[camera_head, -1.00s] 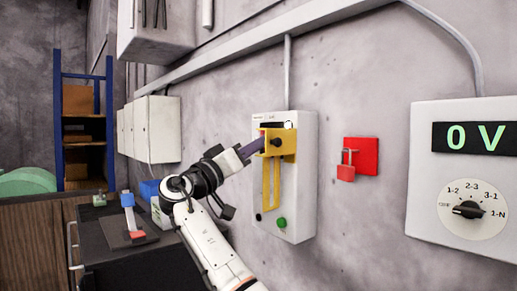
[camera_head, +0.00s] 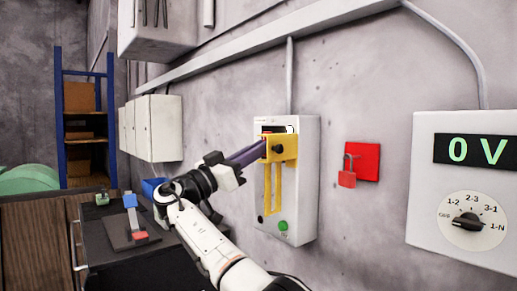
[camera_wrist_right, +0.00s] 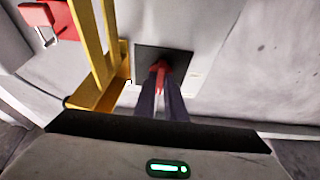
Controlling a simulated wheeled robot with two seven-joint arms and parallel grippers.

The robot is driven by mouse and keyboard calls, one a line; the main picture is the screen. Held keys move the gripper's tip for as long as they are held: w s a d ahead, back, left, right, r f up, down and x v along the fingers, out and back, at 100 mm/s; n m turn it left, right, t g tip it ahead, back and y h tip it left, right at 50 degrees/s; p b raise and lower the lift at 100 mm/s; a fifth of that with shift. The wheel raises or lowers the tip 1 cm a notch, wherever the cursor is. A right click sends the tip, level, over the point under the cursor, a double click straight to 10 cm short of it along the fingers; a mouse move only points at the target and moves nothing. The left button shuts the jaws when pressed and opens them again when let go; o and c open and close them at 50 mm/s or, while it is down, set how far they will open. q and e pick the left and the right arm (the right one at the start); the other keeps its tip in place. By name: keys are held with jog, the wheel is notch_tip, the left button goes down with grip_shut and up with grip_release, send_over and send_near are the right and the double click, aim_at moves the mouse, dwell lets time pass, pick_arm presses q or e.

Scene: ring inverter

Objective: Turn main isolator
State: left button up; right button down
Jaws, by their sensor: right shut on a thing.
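The isolator box (camera_head: 302,185) is a light grey panel on the wall, with a yellow bracket (camera_head: 276,190) on its front and a green button (camera_head: 283,226) low down. My right gripper (camera_head: 262,148) reaches in at the bracket's upper left. In the right wrist view, its two dark fingers (camera_wrist_right: 161,92) are shut on a red handle (camera_wrist_right: 161,72) in front of a black plate (camera_wrist_right: 181,62). The yellow bracket also shows beside them (camera_wrist_right: 92,40). The fingertips partly hide the handle. My left gripper is in neither view.
A red plate (camera_head: 368,161) with a red padlock (camera_head: 347,178) is right of the box. A meter (camera_head: 475,265) reading 0 V is at far right. A dark bench (camera_head: 108,235) with small items stands at left, before a blue shelf (camera_head: 59,120).

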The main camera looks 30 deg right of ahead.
jog(key=c, duration=1.8)
grip_release()
pick_arm(q)
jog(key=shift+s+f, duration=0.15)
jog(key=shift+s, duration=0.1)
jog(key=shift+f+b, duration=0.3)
jog(key=shift+b, duration=0.15)
pick_arm(e)
jog(key=v, duration=1)
jog(key=shift+s+a, duration=0.1)
jog(key=shift+a, duration=0.1)
